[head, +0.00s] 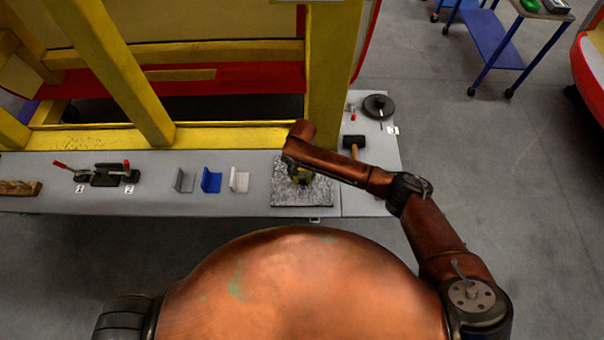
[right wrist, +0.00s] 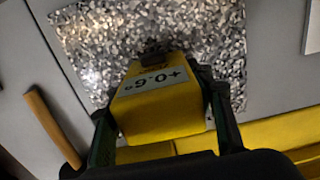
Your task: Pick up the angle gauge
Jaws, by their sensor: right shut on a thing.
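The angle gauge (right wrist: 160,103) is a yellow block with a pale display reading about +0.6°, seen upside down in the right wrist view. My right gripper (right wrist: 165,110) is shut on it, one finger on each side. The speckled grey plate (right wrist: 85,50) lies beneath the gauge; I cannot tell whether they touch. My left gripper is not in view.
The grey table (head: 120,202) carries three angle pieces, grey (head: 184,181), blue (head: 211,180) and white (head: 239,180), left of the plate. A black mallet (head: 354,143) and a round black disc (head: 378,106) lie to the right. A yellow frame (head: 332,80) stands behind.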

